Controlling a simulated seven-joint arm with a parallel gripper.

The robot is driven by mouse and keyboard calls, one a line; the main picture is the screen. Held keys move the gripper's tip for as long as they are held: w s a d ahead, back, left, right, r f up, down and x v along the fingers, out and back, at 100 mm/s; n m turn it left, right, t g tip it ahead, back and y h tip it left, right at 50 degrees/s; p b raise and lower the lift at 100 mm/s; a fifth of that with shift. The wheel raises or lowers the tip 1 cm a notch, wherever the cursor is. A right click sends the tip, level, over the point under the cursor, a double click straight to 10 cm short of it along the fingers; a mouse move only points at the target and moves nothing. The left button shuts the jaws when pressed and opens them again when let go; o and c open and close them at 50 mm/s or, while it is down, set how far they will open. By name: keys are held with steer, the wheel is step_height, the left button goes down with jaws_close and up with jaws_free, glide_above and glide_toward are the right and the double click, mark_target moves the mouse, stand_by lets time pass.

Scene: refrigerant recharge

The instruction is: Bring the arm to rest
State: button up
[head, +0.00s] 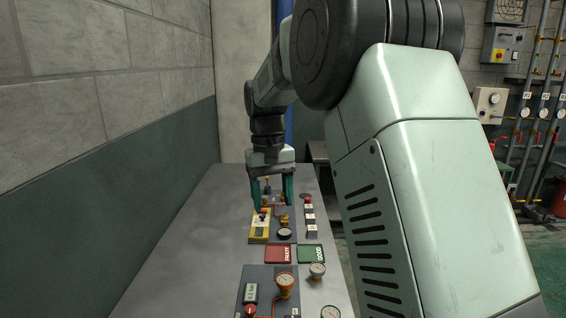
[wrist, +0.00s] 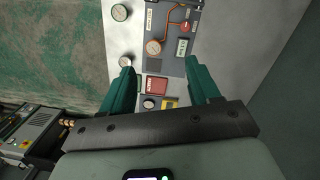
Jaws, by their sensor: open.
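My gripper (head: 272,203) hangs pointing down over the far part of the grey bench, at the end of my pale green arm. Its two teal fingers are apart. In the wrist view my gripper (wrist: 160,72) shows an open gap with nothing held between the fingers. Parts of the panel behind the fingers are hidden.
A red FAULT plate (head: 278,254) and green GOOD plate (head: 311,254) lie nearer on the bench (head: 185,265). A nearer panel carries a digital display (head: 251,292) and orange gauge (head: 286,280). Loose gauges (head: 317,270) stand right. The bench's left side is clear beside the wall (head: 100,180).

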steer(key=s+d+r+m+t, duration=0.1)
steer(key=s+d+r+t, duration=0.1)
steer(key=s+d+r, duration=0.4)
steer(key=s+d+r+m+t, duration=0.1)
steer(key=s+d+r, duration=0.25)
steer(key=s, duration=0.45)
steer(key=s+d+f+t, duration=0.1)
steer(key=s+d, duration=0.1)
steer(key=s, duration=0.6)
steer(key=s+d+f+m+t, duration=0.1)
steer(key=s+d+t, duration=0.1)
steer(key=s, duration=0.5)
steer(key=shift+s+y, duration=0.3)
steer(key=shift+s, duration=0.05)
